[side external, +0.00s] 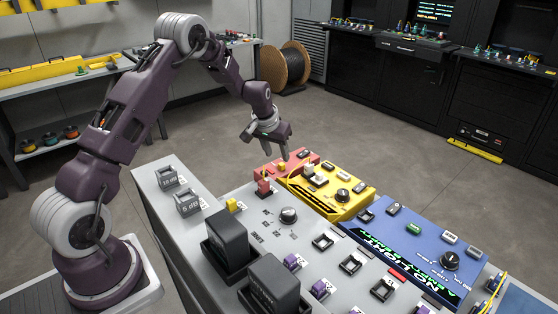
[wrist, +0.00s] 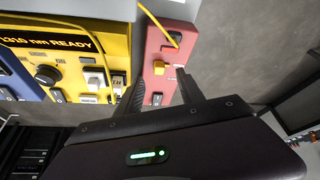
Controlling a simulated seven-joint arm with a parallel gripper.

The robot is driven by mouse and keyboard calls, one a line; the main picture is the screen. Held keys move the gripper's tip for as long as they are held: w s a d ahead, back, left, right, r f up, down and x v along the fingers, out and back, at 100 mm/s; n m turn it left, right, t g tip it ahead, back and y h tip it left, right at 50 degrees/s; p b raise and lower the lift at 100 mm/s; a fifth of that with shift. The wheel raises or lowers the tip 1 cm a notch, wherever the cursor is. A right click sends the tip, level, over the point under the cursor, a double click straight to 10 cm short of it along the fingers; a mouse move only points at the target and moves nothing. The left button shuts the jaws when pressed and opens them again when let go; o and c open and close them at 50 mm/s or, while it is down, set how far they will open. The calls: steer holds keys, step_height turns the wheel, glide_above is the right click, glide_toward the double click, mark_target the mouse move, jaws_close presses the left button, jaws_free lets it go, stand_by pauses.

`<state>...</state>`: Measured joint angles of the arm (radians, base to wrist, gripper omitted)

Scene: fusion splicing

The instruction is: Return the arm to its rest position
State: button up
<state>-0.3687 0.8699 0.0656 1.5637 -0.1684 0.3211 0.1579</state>
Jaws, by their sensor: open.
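My gripper (side external: 268,142) is above the far edge of the grey bench (side external: 215,230), near the red module (side external: 300,158) and the yellow module (side external: 335,202). In the wrist view my gripper (wrist: 158,88) is open, with nothing between its two fingers. The red module (wrist: 165,30) with its yellow connector (wrist: 159,67) shows beyond the fingers. The yellow module (wrist: 100,35), reading "1310 nm READY", lies to the left of the fingers.
A blue module (side external: 415,235) sits at the bench's right. Two black blocks (side external: 228,243) stand at the front. Grey pieces (side external: 187,202) marked in dB are at the left. A yellow cable (wrist: 155,22) crosses the red module. Open floor (side external: 390,130) lies behind the bench.

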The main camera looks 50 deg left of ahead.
steer(key=shift+v, duration=0.8)
steer(key=s+d+r+m+t+h, duration=0.1)
steer(key=s+d+r, duration=0.55)
steer(key=r, duration=0.25)
steer(key=s+d+r+m, duration=0.1)
steer(key=s+d+r, duration=0.5)
steer(key=r, duration=0.4)
steer(key=s+d+r+m, duration=0.1)
steer(key=s+d, duration=0.3)
steer(key=s, duration=0.8)
steer(key=s+d+r+m, duration=0.1)
steer(key=s+d, duration=0.4)
steer(key=s, duration=0.7)
steer(key=shift+s+d+t+h, duration=0.25)
steer(key=shift+s+t+h, duration=0.05)
steer(key=shift+s+h, duration=0.1)
